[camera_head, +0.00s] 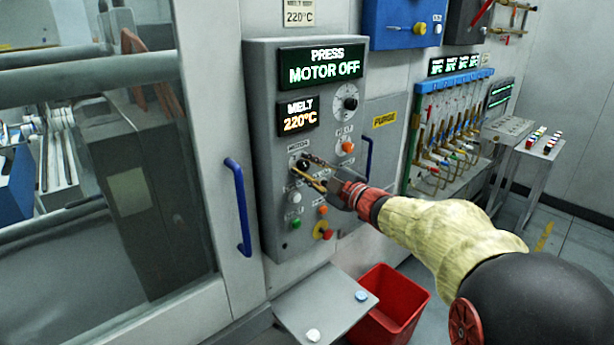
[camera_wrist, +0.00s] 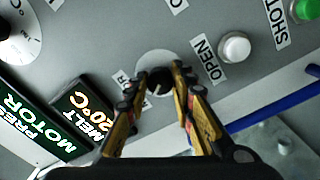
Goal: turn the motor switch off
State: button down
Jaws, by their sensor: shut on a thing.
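The motor switch (camera_head: 303,164) is a dark knob under the "MOTOR" label on the grey control panel (camera_head: 262,120). In the wrist view the knob (camera_wrist: 160,81) sits on a pale round plate between my two fingertips. My gripper (camera_head: 305,172) reaches the panel from the right and is shut on this knob, one finger on each side. The fingers cover part of the knob and of its label, so I cannot tell its exact setting. The upper display (camera_head: 324,67) reads "PRESS MOTOR OFF".
A melt display (camera_head: 298,117) reads 220°C. A white button (camera_wrist: 235,47) labelled "OPEN" lies close beside my fingers. Green, orange and red buttons sit lower on the panel. A blue door handle (camera_head: 238,208) is to the left. A red bin (camera_head: 407,300) stands below, beside a grey shelf (camera_head: 295,305).

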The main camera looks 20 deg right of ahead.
jog(key=shift+n+b, duration=0.4)
jog(key=shift+n, duration=0.2)
jog(key=c, duration=1.5)
grip_release()
jog(key=v, duration=1.2)
